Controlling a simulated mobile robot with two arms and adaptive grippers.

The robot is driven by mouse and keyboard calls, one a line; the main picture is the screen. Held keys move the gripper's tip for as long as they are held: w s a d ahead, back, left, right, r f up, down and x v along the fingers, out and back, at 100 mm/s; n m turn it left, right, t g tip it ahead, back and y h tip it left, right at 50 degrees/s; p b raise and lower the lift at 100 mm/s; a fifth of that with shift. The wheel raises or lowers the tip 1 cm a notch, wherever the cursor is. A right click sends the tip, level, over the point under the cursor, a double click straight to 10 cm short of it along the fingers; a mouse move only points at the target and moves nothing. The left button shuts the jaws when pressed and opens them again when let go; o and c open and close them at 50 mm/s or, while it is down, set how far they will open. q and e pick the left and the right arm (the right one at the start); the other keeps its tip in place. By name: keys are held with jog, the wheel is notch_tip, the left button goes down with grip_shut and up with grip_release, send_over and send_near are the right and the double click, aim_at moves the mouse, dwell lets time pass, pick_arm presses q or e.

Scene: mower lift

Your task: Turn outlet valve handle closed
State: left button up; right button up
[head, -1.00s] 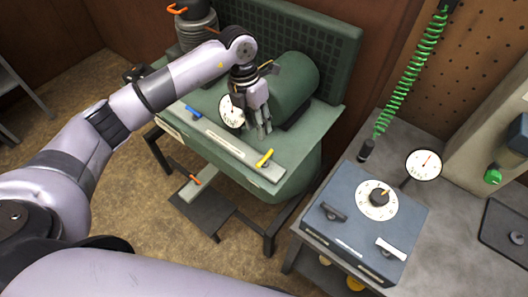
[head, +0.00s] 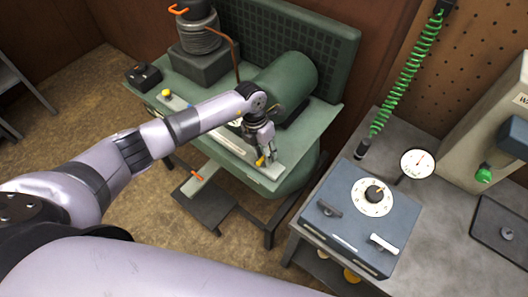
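A small yellow valve handle (head: 261,161) sits at the right end of the pale strip on the front of the green machine. It is partly hidden by my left gripper (head: 266,158), whose fingers point down right at it. I cannot tell whether the fingers touch the handle or how far apart they are. The round gauge behind the strip is mostly covered by the arm. My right gripper is not in view.
The green machine (head: 205,80) carries a rounded tank (head: 288,78). An orange-tipped pedal (head: 197,175) is below it. At right, a grey bench holds a blue dial box (head: 345,225), a gauge (head: 418,163) and a green coiled hose (head: 405,70). Bare floor lies at left.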

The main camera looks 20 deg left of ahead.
pick_arm(q)
jog(key=shift+c, duration=0.4)
grip_shut()
jog(key=shift+w+f+m+b, duration=0.15)
jog(key=shift+m+b, duration=0.35)
jog(key=shift+b, duration=0.45)
jog(key=m+y+b, duration=0.1)
jog(key=m+b, duration=0.6)
jog(key=b, duration=0.2)
jog(key=m+g+y+b, duration=0.1)
jog(key=m+b, duration=0.6)
jog(key=b, duration=0.2)
jog(key=shift+d+b, duration=0.15)
jog(key=shift+b, duration=0.15)
jog(key=shift+d+r+m+y+b, duration=0.15)
jog(key=shift+m+y+b, duration=0.25)
jog(key=shift+m+b, duration=1.05)
jog(key=shift+r, duration=0.1)
jog(key=shift+o, duration=0.4)
grip_release()
